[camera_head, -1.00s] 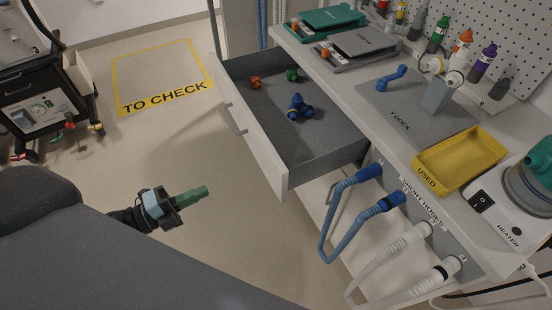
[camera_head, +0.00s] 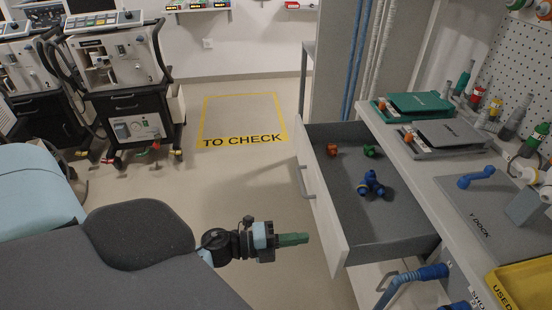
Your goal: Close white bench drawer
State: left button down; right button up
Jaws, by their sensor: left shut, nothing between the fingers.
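The white bench drawer (camera_head: 328,221) is pulled out from the bench, with a grey inside and a bar handle (camera_head: 306,182) on its white front. My left gripper (camera_head: 294,239), with green fingers, is shut and empty. It appears in front of and to the left of the drawer front's near end, apart from it in the picture. My right gripper is not in view.
The bench top (camera_head: 408,172) holds a green tray (camera_head: 420,104), a grey tray (camera_head: 447,136) and a yellow USED tray (camera_head: 523,287). Blue hoses (camera_head: 408,278) hang below it. Ventilator carts (camera_head: 118,90) stand at left. The floor by the yellow TO CHECK square (camera_head: 243,118) is clear.

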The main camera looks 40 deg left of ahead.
aim_at(327, 235)
pick_arm(q)
jog(key=shift+x, duration=2.2)
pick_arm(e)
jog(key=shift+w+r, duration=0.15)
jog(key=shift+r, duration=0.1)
